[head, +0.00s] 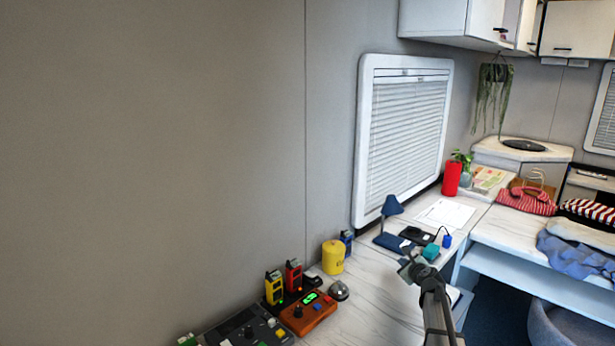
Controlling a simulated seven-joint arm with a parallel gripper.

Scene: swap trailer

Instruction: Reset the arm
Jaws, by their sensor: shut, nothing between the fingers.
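My arm reaches up from the bottom edge over the white marble counter (375,300). My gripper (407,262) is at its far end, small and dark, close in the picture to a teal object (431,252) and the base of a blue desk lamp (391,208). It is shut, and I see nothing held in it. The finger detail is too small to make out.
Yellow (274,287) and red (293,276) handheld devices, an orange control box (308,312), a silver bell (340,291) and a yellow canister (333,257) stand at the left. A red cylinder (452,178) stands farther back. A grey chair (570,325) is at lower right.

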